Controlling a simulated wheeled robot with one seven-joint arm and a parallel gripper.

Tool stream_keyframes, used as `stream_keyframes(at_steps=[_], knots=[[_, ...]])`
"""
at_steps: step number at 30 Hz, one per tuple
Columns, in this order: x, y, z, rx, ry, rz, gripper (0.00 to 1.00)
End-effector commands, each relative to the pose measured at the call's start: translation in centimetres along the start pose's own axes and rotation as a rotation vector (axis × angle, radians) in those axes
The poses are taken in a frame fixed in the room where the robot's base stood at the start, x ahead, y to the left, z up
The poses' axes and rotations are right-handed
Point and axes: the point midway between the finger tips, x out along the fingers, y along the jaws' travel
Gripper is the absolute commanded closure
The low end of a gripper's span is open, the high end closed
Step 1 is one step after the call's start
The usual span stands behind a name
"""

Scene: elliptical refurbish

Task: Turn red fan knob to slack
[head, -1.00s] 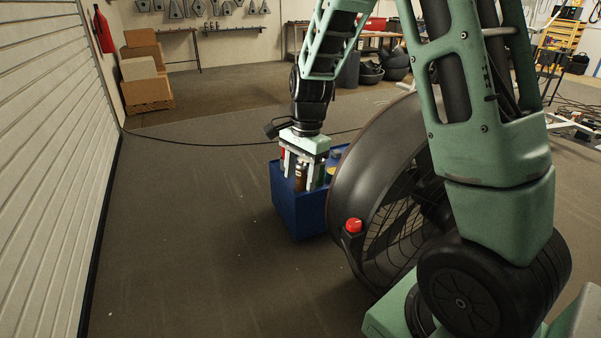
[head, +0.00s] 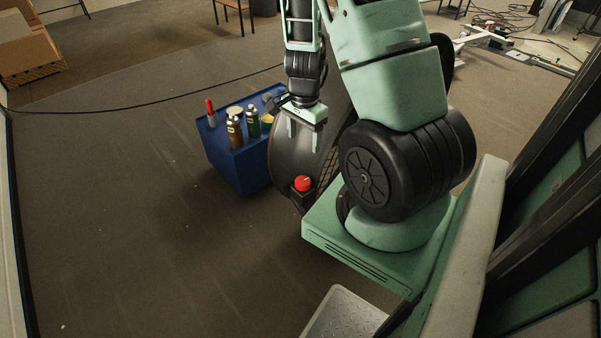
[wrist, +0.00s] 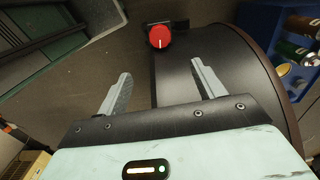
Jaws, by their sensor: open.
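The red fan knob (head: 303,183) sits on a small dark box on the side of the black drum fan (head: 290,150), low in front of my arm. In the wrist view the knob (wrist: 159,37) shows a white pointer line directed toward the bottom of the picture. My gripper (head: 303,147) is open and empty, pointing down above the fan. In the wrist view its two fingers (wrist: 163,78) are spread apart, with the knob beyond and between them, not touching. Much of the fan is hidden behind my arm. No scale or lettering around the knob is readable.
A blue box (head: 238,160) stands left of the fan, with several cans and a red-topped tube (head: 210,112) on top. A black cable (head: 150,103) crosses the floor behind. The floor at left and front is clear.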

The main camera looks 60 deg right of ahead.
Motion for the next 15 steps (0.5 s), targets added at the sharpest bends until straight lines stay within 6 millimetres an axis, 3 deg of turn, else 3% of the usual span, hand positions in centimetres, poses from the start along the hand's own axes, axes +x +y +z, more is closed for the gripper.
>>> stream_keyframes(at_steps=[15], knots=[[10.7, 0.0, 0.1, 0.001, -0.005, 0.002, 0.32]])
